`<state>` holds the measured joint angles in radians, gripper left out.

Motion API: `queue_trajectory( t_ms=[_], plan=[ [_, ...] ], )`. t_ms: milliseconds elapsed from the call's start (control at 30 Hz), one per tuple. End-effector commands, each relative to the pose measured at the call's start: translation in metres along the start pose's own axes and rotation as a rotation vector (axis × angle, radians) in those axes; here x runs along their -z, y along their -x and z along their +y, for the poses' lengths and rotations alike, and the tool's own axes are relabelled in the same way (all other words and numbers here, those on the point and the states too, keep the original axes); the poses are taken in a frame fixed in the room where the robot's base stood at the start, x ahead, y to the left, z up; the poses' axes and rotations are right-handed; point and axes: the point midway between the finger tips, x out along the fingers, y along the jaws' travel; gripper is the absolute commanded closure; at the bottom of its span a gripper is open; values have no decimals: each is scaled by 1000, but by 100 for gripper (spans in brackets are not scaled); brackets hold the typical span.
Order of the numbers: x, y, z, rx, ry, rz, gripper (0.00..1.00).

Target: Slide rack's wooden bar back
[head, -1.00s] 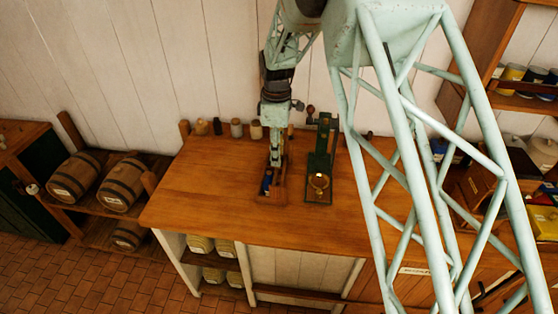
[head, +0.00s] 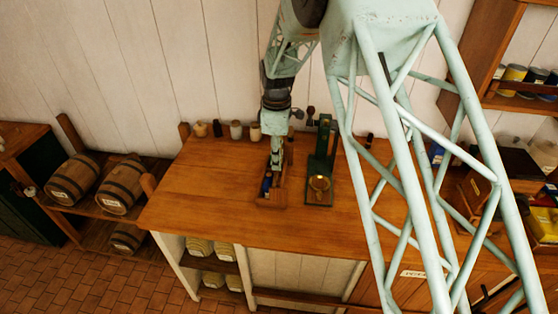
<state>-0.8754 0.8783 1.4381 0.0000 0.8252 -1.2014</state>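A small wooden rack (head: 271,202) stands on the counter, left of the green stand. Something blue (head: 266,186) shows in it. I cannot make out its wooden bar apart from the rack and my gripper. My gripper (head: 276,167) points down at the rack and overlaps its rear part in the head view. Its fingers are too small to tell whether they are open or shut, or whether they touch the rack.
A green stand with a brass piece (head: 319,184) is close on the right of the rack. Several small jars (head: 236,130) line the back of the counter (head: 200,190). The counter's left part is clear. Barrels (head: 119,183) lie on a shelf at left.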

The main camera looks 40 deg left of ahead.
Motion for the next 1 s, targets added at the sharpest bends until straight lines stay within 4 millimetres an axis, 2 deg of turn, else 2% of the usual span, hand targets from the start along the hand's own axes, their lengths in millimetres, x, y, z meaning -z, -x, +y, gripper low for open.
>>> queue_trajectory(
  t_ms=[367,1000],
  plan=[
    [-3,0,0,0,0,0,94],
    [-30,0,0,-1,-1,0,94]
  ],
)
